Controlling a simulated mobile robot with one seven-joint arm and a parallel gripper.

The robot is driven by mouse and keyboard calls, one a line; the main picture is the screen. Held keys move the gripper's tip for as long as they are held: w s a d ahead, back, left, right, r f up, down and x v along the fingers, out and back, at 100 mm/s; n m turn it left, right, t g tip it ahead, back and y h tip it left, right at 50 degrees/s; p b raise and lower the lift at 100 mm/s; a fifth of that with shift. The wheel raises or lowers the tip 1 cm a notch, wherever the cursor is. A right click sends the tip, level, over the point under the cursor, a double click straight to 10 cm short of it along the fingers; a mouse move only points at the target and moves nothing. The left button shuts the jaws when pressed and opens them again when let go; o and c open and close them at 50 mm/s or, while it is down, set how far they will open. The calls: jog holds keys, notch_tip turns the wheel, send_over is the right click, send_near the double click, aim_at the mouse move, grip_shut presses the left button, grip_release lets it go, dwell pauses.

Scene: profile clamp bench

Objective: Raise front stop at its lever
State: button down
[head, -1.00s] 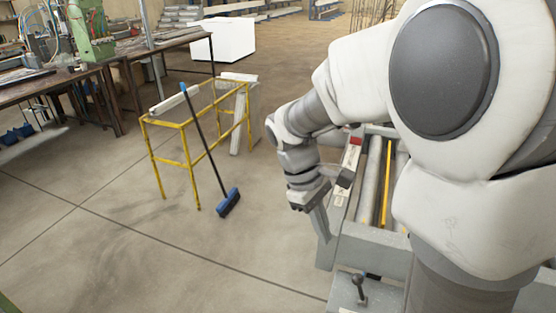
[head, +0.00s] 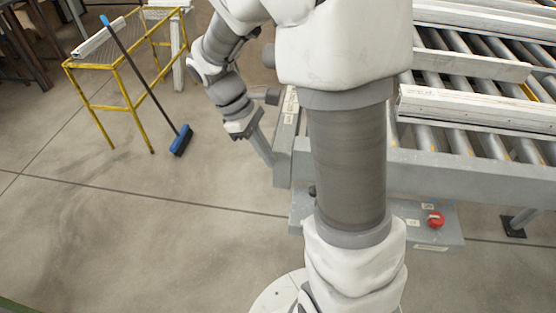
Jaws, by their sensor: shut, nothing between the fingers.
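The grey control panel (head: 400,232) juts out from the front of the roller bench, low in the middle of the head view. A small dark knob, apparently the lever (head: 312,191), shows at the panel's left end, just left of my arm. My arm hides most of the panel's left part, and the lever's lower end is unclear. I cannot make out the front stop. My gripper (head: 263,152) points down beside the bench's left end, above and to the left of the lever and apart from it. It is shut and empty.
A red button (head: 435,220) sits on the panel's right. The roller bench (head: 450,172) carries pale profiles (head: 470,108). A yellow stand (head: 130,95) and a blue broom (head: 181,140) stand at the left. The floor in front is clear.

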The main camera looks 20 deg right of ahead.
jog(key=s+d+f, duration=0.5)
jog(key=f, duration=0.1)
jog(key=shift+d+f, duration=0.2)
jog(key=shift+f, duration=0.15)
jog(key=shift+d+r, duration=0.1)
jog(key=shift+r, duration=0.1)
dwell(0.3)
jog(key=shift+s+d+p, duration=0.1)
jog(key=shift+p, duration=0.25)
